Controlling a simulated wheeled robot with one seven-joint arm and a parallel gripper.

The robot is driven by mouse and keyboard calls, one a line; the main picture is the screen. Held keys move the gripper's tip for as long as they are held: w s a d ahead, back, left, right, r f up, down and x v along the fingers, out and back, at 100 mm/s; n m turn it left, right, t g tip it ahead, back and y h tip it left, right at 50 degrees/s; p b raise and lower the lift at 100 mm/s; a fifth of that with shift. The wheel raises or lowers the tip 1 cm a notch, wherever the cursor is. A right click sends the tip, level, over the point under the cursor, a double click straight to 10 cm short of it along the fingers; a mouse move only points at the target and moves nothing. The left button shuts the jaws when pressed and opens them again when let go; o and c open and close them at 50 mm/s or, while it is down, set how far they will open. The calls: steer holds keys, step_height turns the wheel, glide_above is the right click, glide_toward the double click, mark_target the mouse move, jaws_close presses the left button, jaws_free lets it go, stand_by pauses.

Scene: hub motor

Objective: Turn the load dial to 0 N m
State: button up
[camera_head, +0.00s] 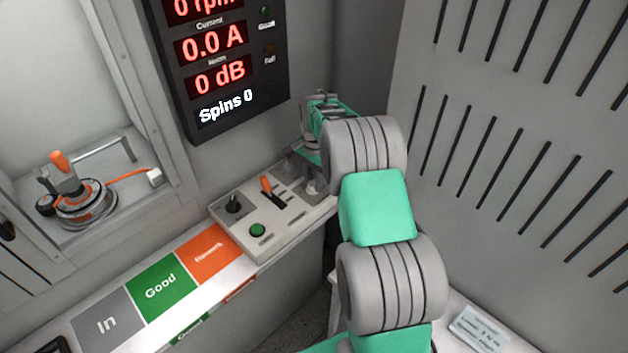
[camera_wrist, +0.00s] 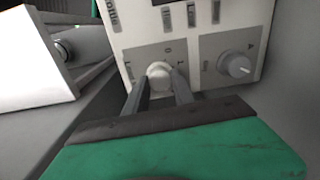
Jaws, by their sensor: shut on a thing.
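In the wrist view a pale round dial (camera_wrist: 159,73) sits on the light control panel, with small marks including a 0 just above it. I take it to be the load dial, though its label is only partly legible. My gripper (camera_wrist: 161,86) has its two dark fingers on either side of this dial, shut on it. The dial's pointer is hidden or too small to read. In the head view my arm covers most of the panel's right end, where the gripper is, so the dial cannot be made out there.
A second grey dial (camera_wrist: 238,65) marked A stands right of the held one. The control panel also carries a black knob (camera_head: 233,204), an orange lever (camera_head: 267,186) and a green button (camera_head: 257,230). The display (camera_head: 215,60) reads 0.0 A. A slotted wall (camera_head: 520,130) stands at the right.

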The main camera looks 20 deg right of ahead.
jaws_close()
steer(key=shift+n, duration=0.3)
steer(key=n+b, duration=0.1)
steer(key=n, duration=1)
steer(key=shift+w+n+b, duration=0.1)
steer(key=shift+n+b, duration=0.2)
steer(key=n, duration=0.6)
steer(key=shift+b, duration=0.3)
steer(key=n, duration=0.5)
steer(key=shift+a+r+n, duration=0.1)
steer(key=shift+n, duration=0.3)
steer(key=o, duration=0.8)
jaws_free()
